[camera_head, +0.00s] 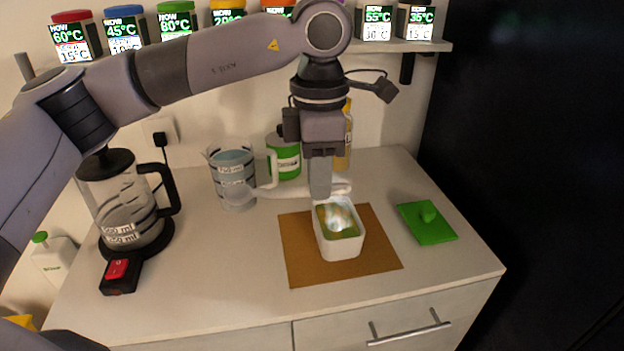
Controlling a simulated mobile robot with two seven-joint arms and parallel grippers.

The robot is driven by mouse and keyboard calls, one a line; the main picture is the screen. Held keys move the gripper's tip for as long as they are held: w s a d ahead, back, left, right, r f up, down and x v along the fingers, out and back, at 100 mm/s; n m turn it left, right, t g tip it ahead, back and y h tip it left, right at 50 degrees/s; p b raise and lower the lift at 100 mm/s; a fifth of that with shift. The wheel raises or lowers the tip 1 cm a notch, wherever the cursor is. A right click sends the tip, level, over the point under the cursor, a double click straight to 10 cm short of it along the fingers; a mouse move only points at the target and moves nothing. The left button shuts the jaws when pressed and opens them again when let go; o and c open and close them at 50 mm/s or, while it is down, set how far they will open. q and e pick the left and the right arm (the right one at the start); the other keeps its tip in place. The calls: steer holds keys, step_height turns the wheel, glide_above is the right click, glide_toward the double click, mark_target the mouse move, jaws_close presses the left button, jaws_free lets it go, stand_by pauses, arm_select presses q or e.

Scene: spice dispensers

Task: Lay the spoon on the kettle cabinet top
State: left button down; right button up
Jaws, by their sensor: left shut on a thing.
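My left gripper (320,192) points down over the counter and is shut on the white spoon (285,190). My right gripper is not in view.
The container stands on a brown mat (300,265). A green lid (428,222) lies to the right. A measuring jug (232,170), a green-labelled jar (284,155) and a bottle (347,135) stand behind. The front left-centre of the top is clear. Labelled jars line a shelf above.

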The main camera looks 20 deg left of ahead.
arm_select(q)
steer(key=s+a+f+m+b, duration=0.1)
steer(key=s+a+f, duration=0.1)
steer(key=a+f, duration=0.1)
steer(key=s+a+f+m+b, duration=0.1)
steer(key=s+a+f+m, duration=0.1)
steer(key=f, duration=0.4)
steer(key=s+a+f+m+b, duration=0.1)
steer(key=s+a+f, duration=0.1)
steer(key=a+f, duration=0.2)
steer(key=shift+s+a+f+m, duration=0.25)
steer(key=shift+a+m, duration=0.15)
steer(key=shift+a, duration=0.1)
steer(key=b, duration=0.2)
glide_above(252, 287)
steer(key=shift+f, duration=2.15)
steer(key=shift+f+b, duration=0.55)
steer(key=shift+f, duration=0.2)
steer(key=c, duration=1)
jaws_free()
